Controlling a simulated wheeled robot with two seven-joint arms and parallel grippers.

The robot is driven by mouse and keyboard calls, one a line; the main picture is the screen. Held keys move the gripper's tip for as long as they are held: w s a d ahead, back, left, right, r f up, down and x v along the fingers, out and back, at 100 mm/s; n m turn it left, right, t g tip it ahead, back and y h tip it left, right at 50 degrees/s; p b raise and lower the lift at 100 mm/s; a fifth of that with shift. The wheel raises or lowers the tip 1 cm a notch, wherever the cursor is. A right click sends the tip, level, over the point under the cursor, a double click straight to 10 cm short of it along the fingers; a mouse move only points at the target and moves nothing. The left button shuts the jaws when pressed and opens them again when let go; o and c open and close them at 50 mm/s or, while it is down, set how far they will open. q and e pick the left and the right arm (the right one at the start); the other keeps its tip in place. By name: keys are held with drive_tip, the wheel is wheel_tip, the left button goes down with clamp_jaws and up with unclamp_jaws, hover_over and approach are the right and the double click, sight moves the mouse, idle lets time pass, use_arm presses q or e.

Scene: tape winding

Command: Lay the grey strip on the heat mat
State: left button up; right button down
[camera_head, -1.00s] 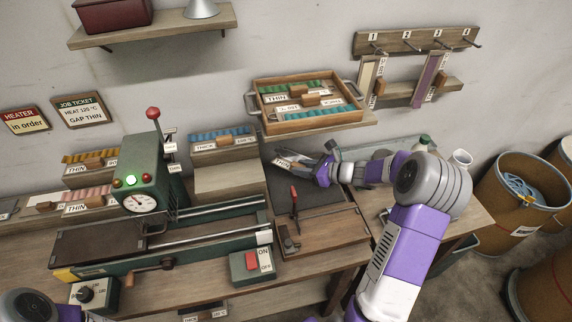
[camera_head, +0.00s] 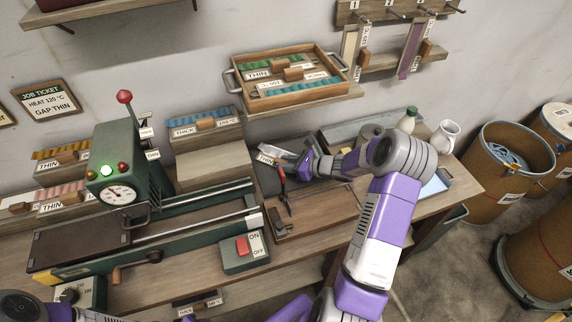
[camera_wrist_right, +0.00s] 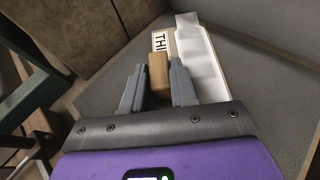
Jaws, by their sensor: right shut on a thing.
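My right gripper (camera_head: 305,162) is shut on a small wooden block (camera_wrist_right: 158,76). The block sits on a piece with a white label, partly readable as "THIN" (camera_head: 266,157). Beside the block in the right wrist view runs a pale grey strip (camera_wrist_right: 200,62). In the head view the strip (camera_head: 276,149) shows at the gripper's tip, over a dark grey flat surface (camera_head: 268,184). The surface also shows in the wrist view (camera_wrist_right: 255,85). I cannot tell whether the strip touches it, or whether it is the heat mat. My left gripper is out of view.
A red-handled lever (camera_head: 282,176) stands in front of the right gripper. The green machine (camera_head: 118,160) with a gauge and a dark plate (camera_head: 80,235) is at left. A wooden tray (camera_head: 335,90) is behind. A white jug (camera_head: 445,136) and bottle (camera_head: 407,120) stand at right.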

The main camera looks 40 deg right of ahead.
drive_tip(key=shift+r, duration=0.1)
drive_tip(key=c, duration=0.9)
unclamp_jaws()
drive_tip(key=shift+s+d+r, duration=0.15)
drive_tip(key=shift+s, duration=0.05)
drive_tip(key=p+v, duration=0.2)
drive_tip(key=v, duration=0.8)
drive_tip(key=shift+s+d+r+p, duration=0.1)
drive_tip(key=shift+s+d+p, duration=0.1)
drive_tip(key=shift+s+p, duration=0.1)
drive_tip(key=shift+s+d+r, duration=0.15)
drive_tip(key=shift+s, duration=0.25)
